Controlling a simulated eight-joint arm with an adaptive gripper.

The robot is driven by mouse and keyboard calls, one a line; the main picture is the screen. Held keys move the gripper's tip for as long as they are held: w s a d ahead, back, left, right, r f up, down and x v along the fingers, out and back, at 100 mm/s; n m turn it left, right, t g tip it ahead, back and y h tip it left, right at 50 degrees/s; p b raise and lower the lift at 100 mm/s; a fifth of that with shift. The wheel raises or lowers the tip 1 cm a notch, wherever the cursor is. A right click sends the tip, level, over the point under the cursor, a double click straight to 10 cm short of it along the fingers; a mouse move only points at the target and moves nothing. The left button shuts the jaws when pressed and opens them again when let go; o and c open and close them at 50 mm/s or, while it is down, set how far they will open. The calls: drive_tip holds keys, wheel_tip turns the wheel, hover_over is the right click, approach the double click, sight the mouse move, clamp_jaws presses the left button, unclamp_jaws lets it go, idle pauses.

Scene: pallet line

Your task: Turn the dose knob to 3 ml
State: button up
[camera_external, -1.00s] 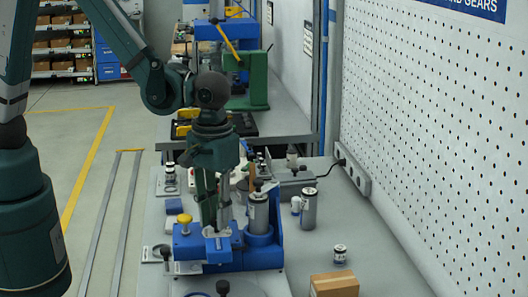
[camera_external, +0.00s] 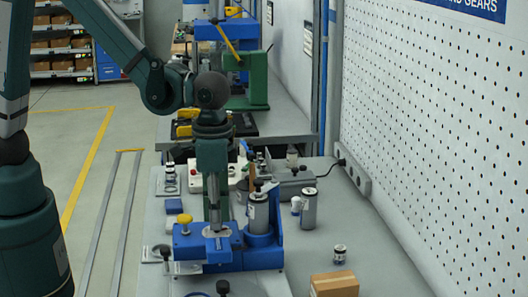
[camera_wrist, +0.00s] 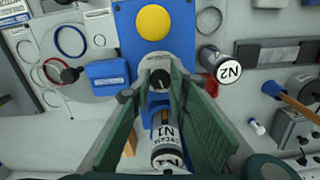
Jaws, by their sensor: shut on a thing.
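The dose knob (camera_wrist: 160,80) is a small dark knob with a light pointer mark, on a grey block of the blue dosing device (camera_external: 262,255). My gripper (camera_wrist: 160,84) is around it in the wrist view, with one green finger on each side, shut on it. In the external view my gripper (camera_external: 216,226) points straight down over the device's light plate, and its fingers hide the knob. A yellow button (camera_external: 184,219) is left of it, and a grey canister (camera_external: 258,212) marked N1 stands in the holder to the right. I cannot read a dose scale.
A canister marked N2 (camera_wrist: 229,68) is beside the device in the wrist view. A tall grey cylinder (camera_external: 309,210), a small jar (camera_external: 340,254) and a cardboard box (camera_external: 334,286) stand to the right. A white perforated wall (camera_external: 440,140) bounds the right side.

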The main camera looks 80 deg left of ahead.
drive_tip(key=m+b, duration=0.1)
drive_tip(key=m, duration=0.2)
drive_tip(key=shift+f+m, duration=0.1)
drive_tip(key=shift+m, duration=0.3)
drive_tip(key=shift+m+b, duration=0.4)
drive_tip(key=shift+m, duration=1.4)
drive_tip(key=o, duration=0.9)
drive_tip(key=shift+r, duration=0.2)
drive_tip(key=shift+r, duration=5.9)
drive_tip(key=shift+a, duration=0.1)
